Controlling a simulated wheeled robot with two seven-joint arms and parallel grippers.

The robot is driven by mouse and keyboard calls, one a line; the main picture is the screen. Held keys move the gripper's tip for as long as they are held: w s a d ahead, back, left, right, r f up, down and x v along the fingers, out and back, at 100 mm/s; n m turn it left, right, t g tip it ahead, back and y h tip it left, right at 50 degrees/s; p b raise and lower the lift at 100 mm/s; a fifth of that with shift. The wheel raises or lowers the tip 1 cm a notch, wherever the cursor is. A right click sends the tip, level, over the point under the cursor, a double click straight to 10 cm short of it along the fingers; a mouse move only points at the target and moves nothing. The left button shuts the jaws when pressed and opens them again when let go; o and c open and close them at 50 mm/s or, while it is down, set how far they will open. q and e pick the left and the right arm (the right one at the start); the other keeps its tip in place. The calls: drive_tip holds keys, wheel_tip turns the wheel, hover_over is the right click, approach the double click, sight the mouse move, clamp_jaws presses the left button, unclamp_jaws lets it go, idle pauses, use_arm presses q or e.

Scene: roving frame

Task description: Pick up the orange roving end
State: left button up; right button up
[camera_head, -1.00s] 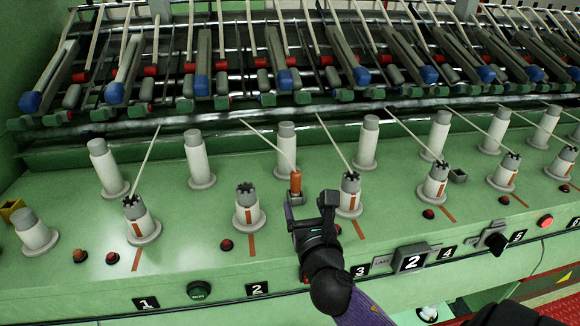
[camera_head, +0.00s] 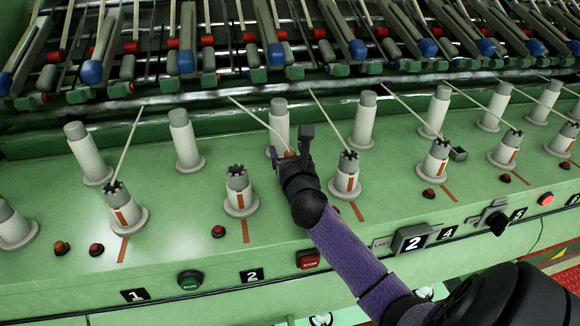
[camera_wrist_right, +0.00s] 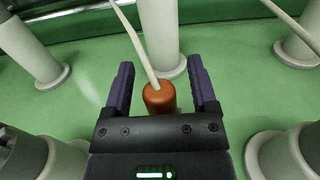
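The orange roving end (camera_head: 290,153) is a small orange cylinder at the lower end of a pale roving strand (camera_head: 258,124). It stands in front of a white post in the row, between the toothed flyers of positions 2 and 3. My right gripper (camera_head: 289,146) is at it, fingers on either side. In the right wrist view the orange end (camera_wrist_right: 159,97) sits between the two purple fingers of the right gripper (camera_wrist_right: 161,75), with a gap on both sides. The holder below it is hidden by my gripper. My left gripper is not in view.
A toothed flyer (camera_head: 347,172) stands close to the right of my gripper, another (camera_head: 240,190) to its left. A white post (camera_wrist_right: 161,35) rises just behind the orange end. Red knobs and buttons line the green front panel (camera_head: 190,260).

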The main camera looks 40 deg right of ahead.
clamp_jaws()
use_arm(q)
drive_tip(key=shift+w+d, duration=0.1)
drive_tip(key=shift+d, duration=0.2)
